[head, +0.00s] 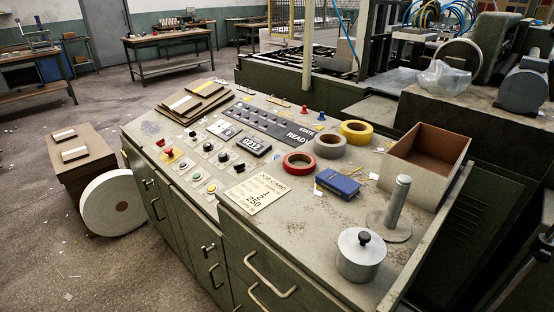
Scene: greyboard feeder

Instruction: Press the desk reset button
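The sloped control desk (150,128) stands in the middle of the head view. Its panel carries a red mushroom-shaped button (169,153), several black knobs and several small round buttons. One small button (211,188) and its neighbour (196,177) sit near the panel's front edge, below the knobs. The labels are too small to read, so I cannot tell which button is the reset. Neither gripper is in view, and nothing covers the buttons.
On the desk's right lie a job card (257,193), tape rolls (299,162), a blue box (338,184), an open brown bin (428,148), a metal post (400,205) and a lidded pot (361,257). Boards (196,100) lie at the back left.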

